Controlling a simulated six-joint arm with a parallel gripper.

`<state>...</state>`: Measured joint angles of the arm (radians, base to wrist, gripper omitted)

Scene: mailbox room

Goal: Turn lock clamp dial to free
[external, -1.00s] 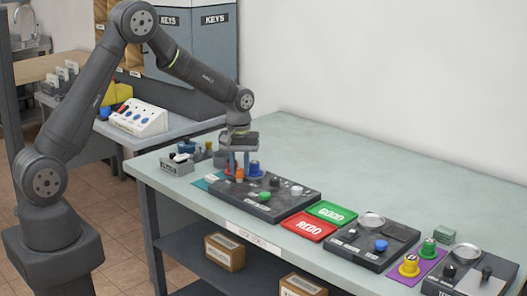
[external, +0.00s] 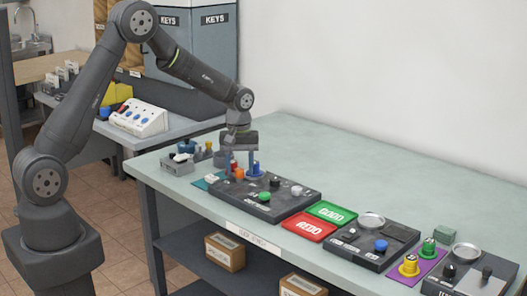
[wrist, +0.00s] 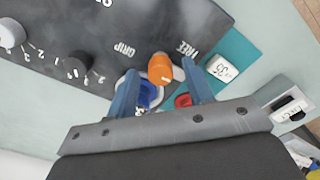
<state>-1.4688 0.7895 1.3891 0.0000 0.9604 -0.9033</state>
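The lock clamp dial is an orange knob (wrist: 160,68) on a dark panel (wrist: 75,55), between the printed words GRIP on its left and FREE on its right in the wrist view. It also shows in the external view (external: 239,174). My gripper (wrist: 160,72) is open, with one blue finger on each side of the knob. Gaps show between the knob and the fingertips in the wrist view. I cannot clearly tell which word the knob points to.
A blue knob (wrist: 150,92) and a red part (wrist: 183,100) sit close by my fingers. White and black knobs (wrist: 76,67) stand on the same panel. A teal plate with a white numbered tag (wrist: 222,68) lies alongside. The back of the table (external: 330,145) is clear.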

